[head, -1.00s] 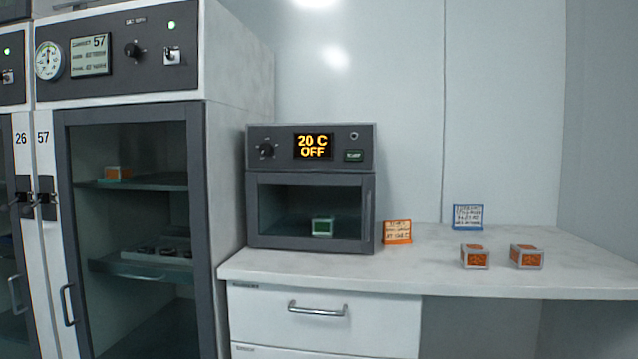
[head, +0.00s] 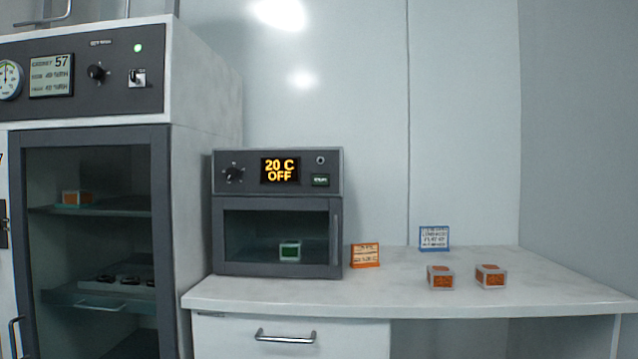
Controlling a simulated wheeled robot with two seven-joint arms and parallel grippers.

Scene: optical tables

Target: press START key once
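The START key (head: 320,181) is a small dark green key with lighter lettering, too small to read clearly. It sits on the right of the front panel of a small grey oven (head: 277,240) on the bench. Left of the key, the oven's display (head: 280,170) reads "20 C OFF" in orange. A knob (head: 233,174) is at the panel's left, and a small round fitting (head: 320,159) is above the key. The oven door is closed, with a green-faced block (head: 290,251) behind its glass. Neither of my grippers is in view.
A white bench (head: 500,292) carries the oven, an orange sign (head: 365,256), a blue sign (head: 434,238) and two orange-faced blocks (head: 440,277) (head: 490,276). A tall glass-door cabinet (head: 160,250) marked 57 stands at the left. The bench's right end is clear.

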